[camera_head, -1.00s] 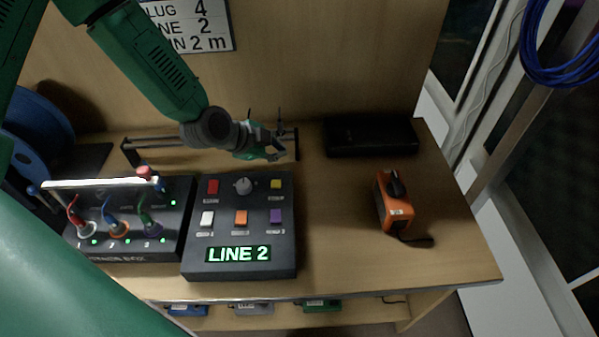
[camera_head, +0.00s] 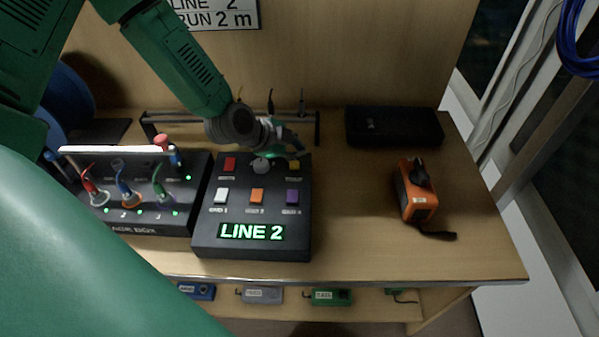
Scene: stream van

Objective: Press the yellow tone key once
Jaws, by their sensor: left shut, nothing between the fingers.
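The dark key panel (camera_head: 207,239) stands on the bench with a lit "LINE 2" display. Its yellow key (camera_head: 294,164) is at the back right corner, partly covered by my gripper. My left gripper (camera_head: 298,150) is shut and empty. Its fingertips point down at the yellow key from just behind it; I cannot tell whether they touch it. A grey knob (camera_head: 261,166) sits left of the yellow key, and a red key (camera_head: 230,164) is farther left. White, orange and purple keys form the front row. My right gripper is not in view.
A box with coloured cables (camera_head: 140,223) stands left of the panel. A low rail (camera_head: 317,131) runs behind it. An orange device (camera_head: 416,196) and a black case (camera_head: 395,127) are on the right. The bench between the panel and the orange device is clear.

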